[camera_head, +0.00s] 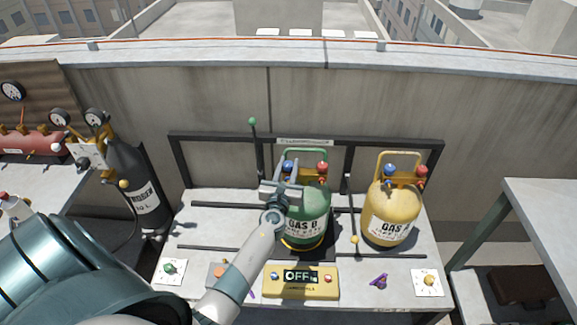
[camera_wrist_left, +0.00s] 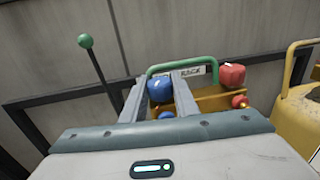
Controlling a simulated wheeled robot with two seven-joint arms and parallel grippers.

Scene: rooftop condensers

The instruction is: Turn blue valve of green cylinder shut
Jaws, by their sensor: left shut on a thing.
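The green cylinder (camera_head: 314,212), labelled "GAS B", stands on the worktable in a dark rack. Its blue valve (camera_head: 288,166) is on the left of the brass fitting and a red valve (camera_head: 322,167) is on the right. My left gripper (camera_head: 287,178) reaches the blue valve from the front. In the left wrist view the blue valve (camera_wrist_left: 160,88) sits between the two fingers of my left gripper (camera_wrist_left: 160,97), which are shut on it. The red valve (camera_wrist_left: 232,76) is clear to the right. My right gripper is not in view.
A yellow cylinder (camera_head: 391,214) with blue and red valves stands close on the right. A rod with a green ball (camera_head: 252,121) rises to the left. A yellow box reading "OFF" (camera_head: 300,283) lies in front. A black cylinder (camera_head: 141,186) stands at left.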

